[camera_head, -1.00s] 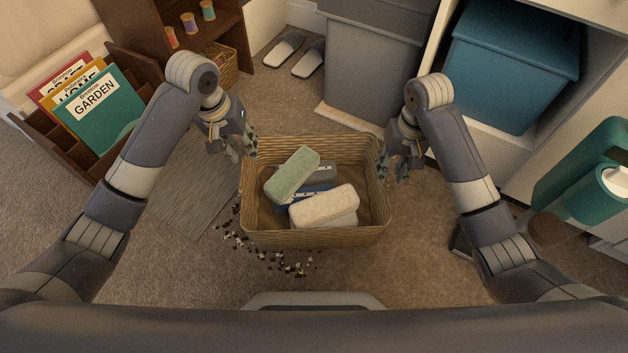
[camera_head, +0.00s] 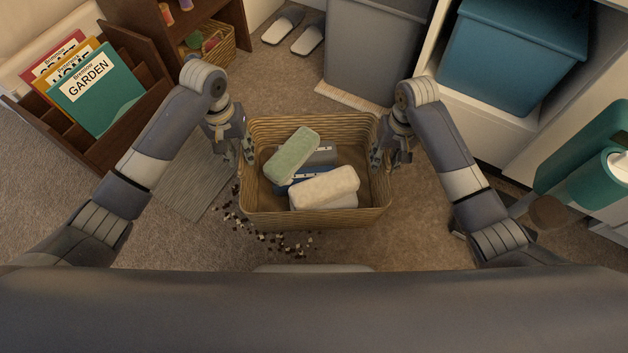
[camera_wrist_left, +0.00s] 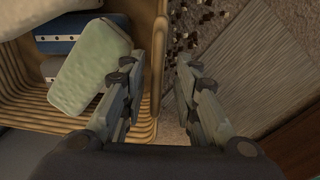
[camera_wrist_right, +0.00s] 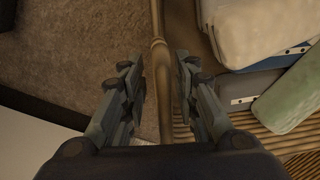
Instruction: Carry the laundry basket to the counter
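The woven laundry basket (camera_head: 315,219) stands on the carpet, holding a folded green cloth (camera_head: 292,155), a cream cloth (camera_head: 325,186) and blue and grey items partly hidden under them. My left gripper (camera_head: 241,156) is at the basket's left side. In the left wrist view its fingers (camera_wrist_left: 158,78) are apart, with the basket's rim (camera_wrist_left: 158,35) between them. My right gripper (camera_head: 385,157) is at the right side. In the right wrist view its fingers (camera_wrist_right: 158,78) are apart on either side of the rim (camera_wrist_right: 158,52). Neither visibly clamps the rim. No counter is identifiable.
A magazine rack (camera_head: 85,148) and grey mat (camera_head: 190,185) lie left. Dark and light bits (camera_head: 275,240) are scattered before the basket. Slippers (camera_head: 296,32) and a grey bin (camera_head: 372,50) are behind. A shelf with a blue tub (camera_head: 510,60) and a green object (camera_head: 582,160) are right.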

